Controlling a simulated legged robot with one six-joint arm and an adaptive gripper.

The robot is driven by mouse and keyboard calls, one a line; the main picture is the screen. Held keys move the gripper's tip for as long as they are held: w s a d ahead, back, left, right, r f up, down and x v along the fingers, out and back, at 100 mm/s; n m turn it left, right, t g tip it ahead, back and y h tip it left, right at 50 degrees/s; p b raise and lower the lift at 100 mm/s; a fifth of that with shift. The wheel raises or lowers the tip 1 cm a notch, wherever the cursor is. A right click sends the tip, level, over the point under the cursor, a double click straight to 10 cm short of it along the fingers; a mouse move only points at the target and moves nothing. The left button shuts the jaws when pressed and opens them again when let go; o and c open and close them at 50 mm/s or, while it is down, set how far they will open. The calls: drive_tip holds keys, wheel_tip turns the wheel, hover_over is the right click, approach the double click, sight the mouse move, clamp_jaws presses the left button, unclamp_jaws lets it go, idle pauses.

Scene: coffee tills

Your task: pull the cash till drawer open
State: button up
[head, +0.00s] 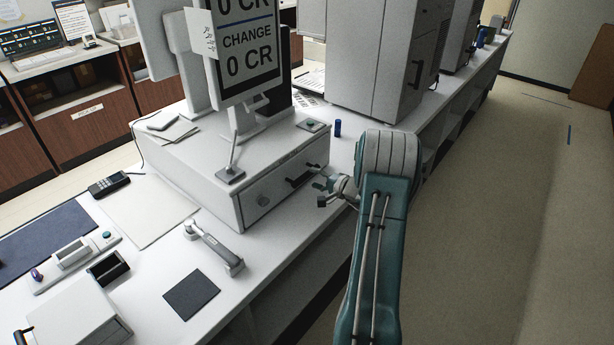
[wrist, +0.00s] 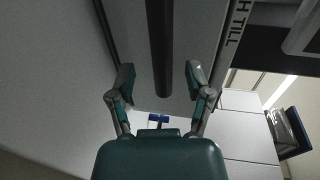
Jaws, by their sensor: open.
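The cash till (head: 205,165) is a pale grey box on the white counter. Its drawer front (head: 268,193) has a round lock and a dark bar handle (head: 300,176). The drawer looks shut, flush with the box. My gripper (head: 326,190) is open just in front of the handle, at its right end. In the wrist view the handle (wrist: 160,45) runs as a dark bar between the two spread fingers, with a gap on each side. The fingers do not grip it. Part of a label reading "H TILL" shows on the drawer front.
A customer screen (head: 245,50) stands on the till. A small blue cylinder (head: 337,128) is on the counter behind my gripper. A large grey machine (head: 370,60) stands farther back. A card reader (head: 109,184) and tools lie on the left. The floor (head: 510,210) at right is clear.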

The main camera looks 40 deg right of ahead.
sight(308, 176)
drive_tip(key=shift+x, duration=1.85)
drive_tip(key=shift+c, duration=0.3)
clamp_jaws()
drive_tip(key=shift+s, duration=0.1)
